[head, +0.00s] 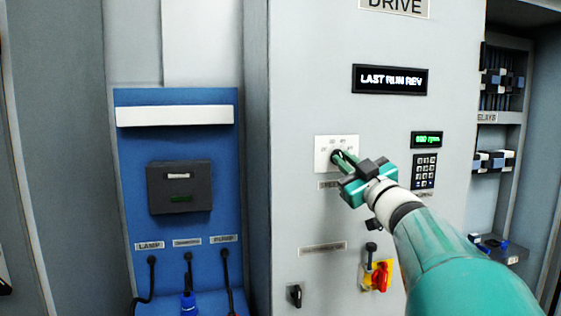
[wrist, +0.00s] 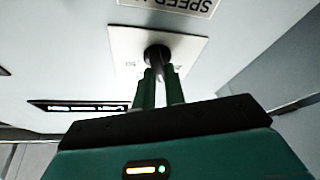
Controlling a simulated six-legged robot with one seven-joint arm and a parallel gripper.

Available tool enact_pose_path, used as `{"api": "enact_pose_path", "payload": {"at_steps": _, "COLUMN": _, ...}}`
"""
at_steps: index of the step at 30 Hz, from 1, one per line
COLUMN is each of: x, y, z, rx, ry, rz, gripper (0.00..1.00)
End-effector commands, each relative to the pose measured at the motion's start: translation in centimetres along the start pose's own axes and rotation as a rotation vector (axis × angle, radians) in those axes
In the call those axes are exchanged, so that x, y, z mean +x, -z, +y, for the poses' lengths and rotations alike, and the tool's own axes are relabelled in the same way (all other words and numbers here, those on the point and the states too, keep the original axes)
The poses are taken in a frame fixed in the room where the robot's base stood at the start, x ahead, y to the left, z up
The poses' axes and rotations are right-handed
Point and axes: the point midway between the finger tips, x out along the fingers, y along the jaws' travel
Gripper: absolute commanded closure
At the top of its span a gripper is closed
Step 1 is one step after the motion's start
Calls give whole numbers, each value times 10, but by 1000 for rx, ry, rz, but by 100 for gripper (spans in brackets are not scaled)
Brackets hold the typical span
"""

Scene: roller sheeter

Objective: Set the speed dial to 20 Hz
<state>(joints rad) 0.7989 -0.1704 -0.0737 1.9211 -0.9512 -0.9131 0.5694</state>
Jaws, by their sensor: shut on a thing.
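The speed dial (wrist: 157,56) is a black knob on a white square plate (head: 322,159) on the grey drive cabinet. In the wrist view the plate (wrist: 120,42) appears upside down, with the label "SPEED" (wrist: 180,4) beside it. My gripper (head: 342,158) reaches the dial from the lower right in the head view. Its two green fingers (wrist: 158,80) are shut on the dial's knob. The fingers hide most of the knob in the head view, and I cannot read which mark it points to.
A display (head: 390,79) reads "LAST RUN REV". A small green readout (head: 426,140) and a keypad (head: 424,171) sit right of the dial. Below are a red and yellow switch (head: 377,276) and a small black knob (head: 295,295). A blue panel (head: 180,118) with cables stands left.

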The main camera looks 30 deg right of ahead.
Motion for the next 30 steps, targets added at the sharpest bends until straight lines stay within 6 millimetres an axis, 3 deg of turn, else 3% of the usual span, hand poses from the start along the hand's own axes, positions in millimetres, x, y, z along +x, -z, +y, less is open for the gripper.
{"api": "enact_pose_path", "payload": {"at_steps": 21, "x": 2, "y": 0, "z": 2, "rx": -474, "ry": 195, "rz": 0, "gripper": 100}}
{"api": "enact_pose_path", "payload": {"at_steps": 30, "x": 1, "y": 0, "z": 2, "rx": -582, "ry": 239, "rz": -2, "gripper": 100}}
